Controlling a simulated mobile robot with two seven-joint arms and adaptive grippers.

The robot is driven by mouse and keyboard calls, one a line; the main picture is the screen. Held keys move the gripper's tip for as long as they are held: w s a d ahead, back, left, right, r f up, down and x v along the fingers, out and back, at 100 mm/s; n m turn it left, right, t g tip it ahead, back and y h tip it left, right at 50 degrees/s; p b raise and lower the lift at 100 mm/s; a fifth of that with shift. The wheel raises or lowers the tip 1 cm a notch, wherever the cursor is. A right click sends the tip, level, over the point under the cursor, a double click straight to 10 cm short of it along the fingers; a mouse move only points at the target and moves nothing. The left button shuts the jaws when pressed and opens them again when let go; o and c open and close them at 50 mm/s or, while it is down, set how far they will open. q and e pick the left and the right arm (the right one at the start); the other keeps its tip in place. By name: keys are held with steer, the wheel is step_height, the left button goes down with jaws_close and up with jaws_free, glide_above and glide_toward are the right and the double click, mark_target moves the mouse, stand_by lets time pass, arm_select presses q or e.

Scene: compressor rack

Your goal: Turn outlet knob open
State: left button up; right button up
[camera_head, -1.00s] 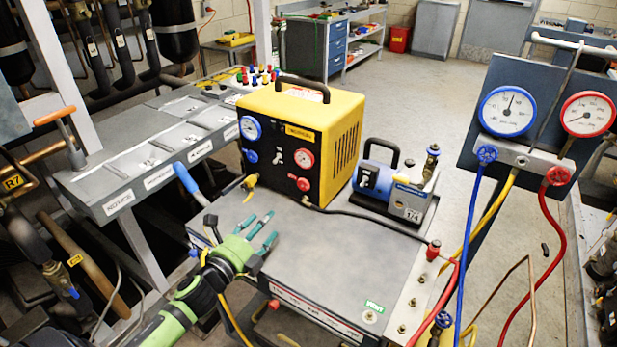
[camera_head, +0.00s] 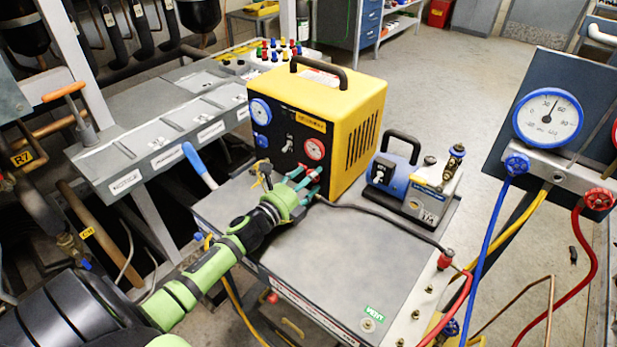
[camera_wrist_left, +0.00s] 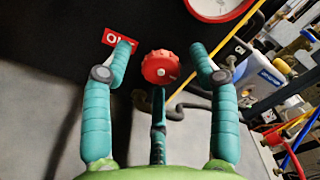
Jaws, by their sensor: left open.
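The yellow recovery machine (camera_head: 345,115) has a black front panel with a blue gauge (camera_head: 260,112) and a red gauge (camera_head: 315,149). In the left wrist view a red ribbed round knob (camera_wrist_left: 160,67) shows on the black panel, below the red-rimmed gauge (camera_wrist_left: 218,6). My left gripper (camera_head: 305,180) is at the lower right of the panel in the head view, and its fingers largely hide the red knob there. In the wrist view the gripper (camera_wrist_left: 163,58) is open, with teal fingers spread on both sides of the knob and a third finger below. Contact cannot be told. My right gripper is not in view.
A blue and grey pump (camera_head: 405,185) stands right of the machine on the grey cart top (camera_head: 325,245). A black hose (camera_head: 385,225) runs across the cart. A gauge manifold (camera_head: 555,170) with blue, yellow and red hoses stands at the right. A blue-handled lever (camera_head: 200,165) rises at the left.

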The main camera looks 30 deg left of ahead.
arm_select(q)
steer(key=shift+w, duration=0.1)
steer(key=c, duration=1.1)
steer(key=shift+c, duration=0.2)
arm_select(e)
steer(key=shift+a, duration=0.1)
